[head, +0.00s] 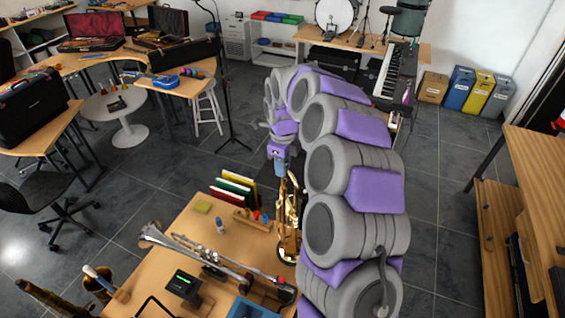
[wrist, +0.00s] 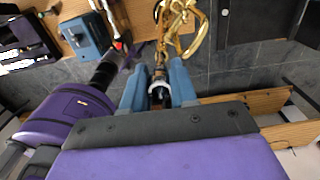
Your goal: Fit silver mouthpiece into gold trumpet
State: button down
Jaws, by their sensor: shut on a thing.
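The gold trumpet (head: 289,215) stands upright at the right edge of the workbench in the head view. Its gold tubing shows at the top of the wrist view (wrist: 178,28). My gripper (head: 281,168) is above the trumpet's upper end, fingers pointing down. In the wrist view its blue fingers (wrist: 158,88) are shut on a small pale ring with a dark middle, which looks like the silver mouthpiece (wrist: 157,84). The fingers hide much of it. The gold tubing lies just beyond the fingertips; I cannot tell whether the mouthpiece touches it.
A silver trumpet (head: 215,260) lies across the workbench (head: 165,272). Upright folders (head: 236,187), a small bottle (head: 220,226) and a black device with a green display (head: 184,284) are nearby. A microphone stand (head: 229,95) stands behind.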

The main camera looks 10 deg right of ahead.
jog(key=shift+w, duration=0.25)
jog(key=shift+s+r, duration=0.2)
jog(key=shift+w+f, duration=0.1)
jog(key=shift+f, duration=0.2)
jog(key=shift+f+b, duration=0.75)
jog(key=shift+f, duration=0.05)
jog(key=c, duration=0.8)
grip_release()
notch_tip(320, 180, up, 17)
jog(key=b, duration=0.2)
